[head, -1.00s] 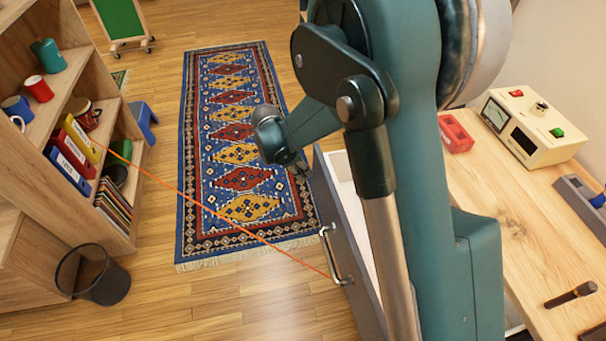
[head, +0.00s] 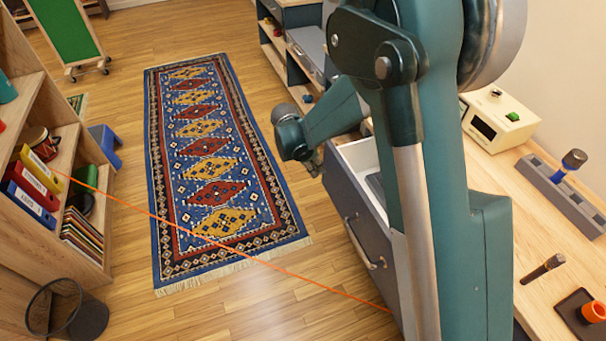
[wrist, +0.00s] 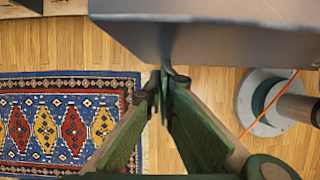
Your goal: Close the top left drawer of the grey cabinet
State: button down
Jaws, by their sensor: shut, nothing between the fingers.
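In the head view, a drawer (head: 352,212) with a grey front and a metal handle (head: 366,246) is pulled open. Its pale inside shows behind the front, and my arm hides much of it and the cabinet body. My gripper (head: 314,168) is at the drawer front's far upper corner; contact is unclear in the head view. In the wrist view, my gripper's fingers (wrist: 167,76) are shut and empty, with their tips right at the edge of a dark grey panel (wrist: 215,38), which seems to be the drawer.
A patterned rug (head: 208,150) covers the floor left of the drawer. A wooden shelf (head: 90,165) and a dark wastebasket (head: 92,318) stand at the left. A wooden worktop (head: 550,300) with devices lies right. A thin orange line (head: 230,247) crosses the floor view.

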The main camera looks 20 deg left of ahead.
aim_at(353, 159)
jog(key=w+d, duration=1.3)
jog(key=shift+w+d, duration=0.45)
jog(key=shift+d, duration=0.05)
jog(key=s+a, duration=0.3)
jog(key=shift+s+a+b, duration=0.15)
jog(key=shift+a+b, duration=0.1)
jog(key=shift+b, duration=0.05)
jog(key=p+v, duration=0.2)
jog(key=v, duration=0.8)
jog(key=shift+r, duration=0.1)
